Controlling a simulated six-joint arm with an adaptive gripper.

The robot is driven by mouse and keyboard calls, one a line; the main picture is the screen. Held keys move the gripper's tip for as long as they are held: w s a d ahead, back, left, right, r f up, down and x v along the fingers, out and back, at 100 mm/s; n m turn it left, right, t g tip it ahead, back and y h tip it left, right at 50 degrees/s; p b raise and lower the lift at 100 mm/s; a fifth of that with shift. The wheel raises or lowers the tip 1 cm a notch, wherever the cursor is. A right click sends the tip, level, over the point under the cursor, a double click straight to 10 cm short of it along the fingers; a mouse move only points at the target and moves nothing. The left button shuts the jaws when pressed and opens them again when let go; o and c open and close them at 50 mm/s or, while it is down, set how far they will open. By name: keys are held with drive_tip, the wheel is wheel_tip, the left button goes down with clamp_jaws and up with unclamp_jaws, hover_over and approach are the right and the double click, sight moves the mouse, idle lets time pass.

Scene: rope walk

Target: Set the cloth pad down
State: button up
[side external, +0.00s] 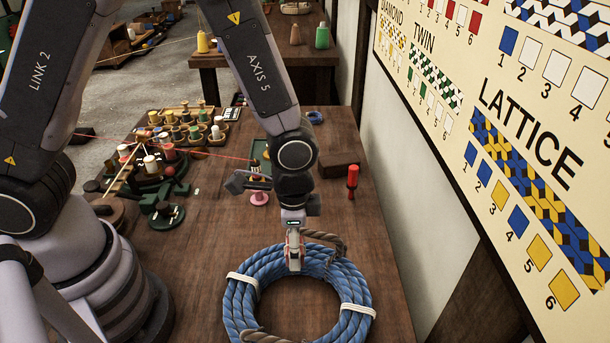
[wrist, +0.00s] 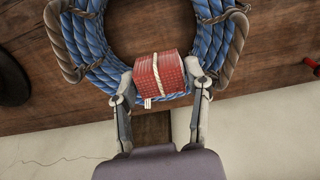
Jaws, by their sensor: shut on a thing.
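The cloth pad (wrist: 172,72) is red and woven, with a cream cord tied around it; it lies between my fingers in the wrist view. My gripper (wrist: 160,84) is shut on it from both sides. In the side view, my gripper (side external: 294,262) points down over the far part of a blue rope coil (side external: 237,300) and mostly hides the pad. The coil also shows behind the pad in the wrist view (wrist: 90,42). I cannot tell whether the pad touches the coil.
The coil lies on the wooden table (side external: 215,215), with pale ties and brown rope ends. A red turned tool (side external: 352,181) and a brown block (side external: 339,166) stand beyond it. Bobbins (side external: 195,133) crowd the far left. A wall with a pattern chart (side external: 530,120) bounds the right.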

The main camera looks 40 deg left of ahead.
drive_tip(key=w+a, duration=0.4)
drive_tip(key=a, duration=0.5)
hover_over(263, 241)
wheel_tip(263, 241, down, 14)
drive_tip(key=shift+f, duration=0.4)
drive_tip(key=shift+f, duration=0.1)
drive_tip(key=o, duration=0.9)
drive_tip(key=shift+o, duration=0.2)
